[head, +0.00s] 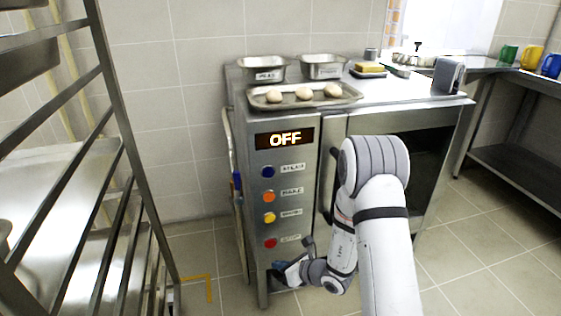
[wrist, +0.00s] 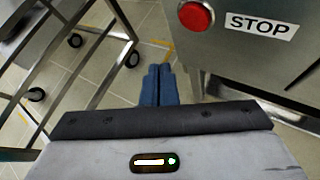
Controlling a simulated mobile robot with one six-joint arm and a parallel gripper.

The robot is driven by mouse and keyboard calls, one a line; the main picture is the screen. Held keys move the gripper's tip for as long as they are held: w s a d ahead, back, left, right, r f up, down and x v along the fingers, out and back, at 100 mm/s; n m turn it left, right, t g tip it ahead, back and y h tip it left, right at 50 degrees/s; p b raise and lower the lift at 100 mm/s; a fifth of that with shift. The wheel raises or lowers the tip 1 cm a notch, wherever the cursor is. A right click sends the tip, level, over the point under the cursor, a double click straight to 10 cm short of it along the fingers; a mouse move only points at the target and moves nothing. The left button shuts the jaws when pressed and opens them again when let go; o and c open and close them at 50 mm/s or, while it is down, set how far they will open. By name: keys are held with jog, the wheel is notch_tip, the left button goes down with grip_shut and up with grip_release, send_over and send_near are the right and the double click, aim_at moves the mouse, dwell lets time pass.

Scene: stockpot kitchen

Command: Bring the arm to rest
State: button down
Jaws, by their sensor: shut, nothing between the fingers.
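My arm reaches forward in the head view, and my gripper (head: 279,271) is low in front of the steel oven (head: 327,185), below its column of buttons. In the wrist view my gripper (wrist: 158,72) shows its two blue fingers together, with nothing between them. The red button (wrist: 195,15) labelled STOP is above and to the right of the fingers, apart from them. The oven's display (head: 285,139) reads OFF. The blue button (head: 268,172), orange button (head: 268,196) and yellow button (head: 269,218) sit above the red one.
A tray (head: 350,98) with three dough balls and two labelled pans (head: 262,68) (head: 322,66) stand on the oven top. A wheeled steel rack (head: 122,150) stands at the left. Tiled floor (head: 205,245) is clear between rack and oven. A counter with mugs (head: 531,57) is at the right.

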jog(key=s+r+n+g+p, duration=0.2)
jog(key=s+r+n+p, duration=0.25)
jog(key=r, duration=0.65)
jog(key=s+a+r+n+g+p, duration=0.15)
jog(key=s+r+n+p, duration=0.3)
jog(key=r, duration=0.55)
jog(key=s+d+r+n+g+p, duration=0.1)
jog(key=s+r+n+g+p, duration=0.35)
jog(key=r, duration=0.65)
jog(key=s+d+r+n+t+h+p, duration=0.1)
jog(key=s+d+r+n+h+p, duration=0.2)
jog(key=r, duration=0.5)
jog(key=s+d+r+n+t+h+p, duration=0.1)
jog(key=s+d+r+n+h+p, duration=0.2)
jog(key=d+r+n+p, duration=0.3)
jog(key=s+d+r+n+t+h+p, duration=0.1)
jog(key=s+d+r+n+h+p, duration=0.3)
jog(key=d+r+p, duration=0.3)
notch_tip(320, 180, up, 4)
jog(key=shift+s+d+f+n, duration=0.3)
jog(key=shift+d+n, duration=0.1)
jog(key=shift+n, duration=0.25)
